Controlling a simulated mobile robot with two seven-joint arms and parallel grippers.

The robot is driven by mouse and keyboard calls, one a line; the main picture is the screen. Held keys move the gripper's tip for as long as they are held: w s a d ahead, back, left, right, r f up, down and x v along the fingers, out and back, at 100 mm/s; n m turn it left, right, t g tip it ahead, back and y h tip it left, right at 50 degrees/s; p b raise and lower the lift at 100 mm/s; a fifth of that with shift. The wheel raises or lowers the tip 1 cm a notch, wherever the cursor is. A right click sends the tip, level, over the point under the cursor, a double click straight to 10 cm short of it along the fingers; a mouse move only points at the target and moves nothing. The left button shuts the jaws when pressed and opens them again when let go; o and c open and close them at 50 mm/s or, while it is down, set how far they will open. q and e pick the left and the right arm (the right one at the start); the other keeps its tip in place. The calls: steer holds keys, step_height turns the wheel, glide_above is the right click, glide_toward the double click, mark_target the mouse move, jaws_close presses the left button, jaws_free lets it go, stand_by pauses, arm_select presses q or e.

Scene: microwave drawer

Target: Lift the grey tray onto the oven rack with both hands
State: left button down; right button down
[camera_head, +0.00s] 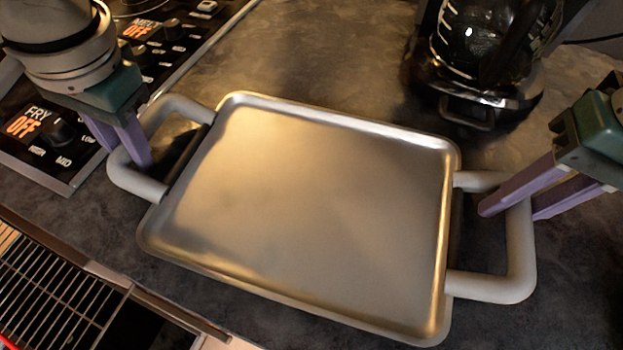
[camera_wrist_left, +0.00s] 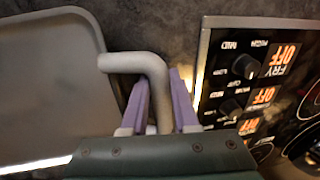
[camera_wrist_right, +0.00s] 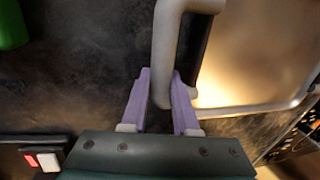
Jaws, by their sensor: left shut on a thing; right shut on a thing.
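The grey tray (camera_head: 310,210) is a shallow metal pan with a thick looped handle at each end, over the dark countertop in the head view. My left gripper (camera_head: 128,158) is shut on the tray's left handle (camera_head: 138,182); the left wrist view shows this handle (camera_wrist_left: 155,75) between the purple fingers. My right gripper (camera_head: 510,207) is shut on the right handle (camera_head: 522,250); the right wrist view shows it (camera_wrist_right: 163,60) between the fingers. The oven rack (camera_head: 50,295) is a wire grid at the lower left, below counter level. The tray is empty.
A stove control panel (camera_head: 40,160) with knobs lies at the left, close to my left gripper. A black coffee maker (camera_head: 490,50) stands at the back right. A green object (camera_wrist_right: 12,25) shows in the right wrist view. Bare counter (camera_head: 340,60) lies behind the tray.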

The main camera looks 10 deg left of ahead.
arm_select(q)
steer(key=shift+r, duration=0.15)
arm_select(e)
steer(key=shift+r, duration=0.15)
